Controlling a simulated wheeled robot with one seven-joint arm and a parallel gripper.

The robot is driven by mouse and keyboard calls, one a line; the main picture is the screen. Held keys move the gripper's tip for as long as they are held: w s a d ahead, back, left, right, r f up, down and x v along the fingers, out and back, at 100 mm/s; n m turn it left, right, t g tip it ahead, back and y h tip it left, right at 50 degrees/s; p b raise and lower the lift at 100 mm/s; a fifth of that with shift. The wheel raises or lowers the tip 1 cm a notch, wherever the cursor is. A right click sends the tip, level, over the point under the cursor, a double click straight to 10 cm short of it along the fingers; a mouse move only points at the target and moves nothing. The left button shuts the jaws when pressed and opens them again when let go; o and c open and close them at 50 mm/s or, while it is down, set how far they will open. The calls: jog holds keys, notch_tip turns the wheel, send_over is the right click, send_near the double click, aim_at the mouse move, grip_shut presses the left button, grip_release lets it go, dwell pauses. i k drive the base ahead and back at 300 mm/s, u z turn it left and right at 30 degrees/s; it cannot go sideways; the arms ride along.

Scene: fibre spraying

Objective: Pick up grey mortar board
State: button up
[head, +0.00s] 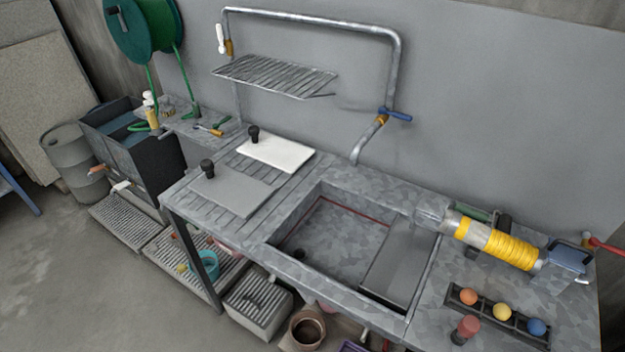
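A flat grey board (234,194), which looks like the grey mortar board, lies on the ribbed drainer at the left of the metal sink bench. A black knob (207,168) stands up near its back left corner. A white board (276,152) with its own black knob (253,134) lies just behind it and to the right. The two boards lie close together. Nothing covers the grey board. My gripper is not in view.
The sink basin (338,238) is right of the boards, with a grey panel (402,262) across its right part. A pipe tap (381,120) and a wire rack (275,76) rise behind. A yellow-wrapped tool (497,244) and coloured balls (502,312) occupy the right end.

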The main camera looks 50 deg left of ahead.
aim_at(241, 194)
jog(key=u, duration=2.5)
jog(key=k, duration=1.3)
jog(key=u, duration=0.65)
jog(key=i, duration=1.2)
jog(key=u, duration=0.6)
jog(key=i, duration=1.5)
jog(key=z, duration=1)
jog(key=i, duration=0.85)
jog(key=z, duration=0.95)
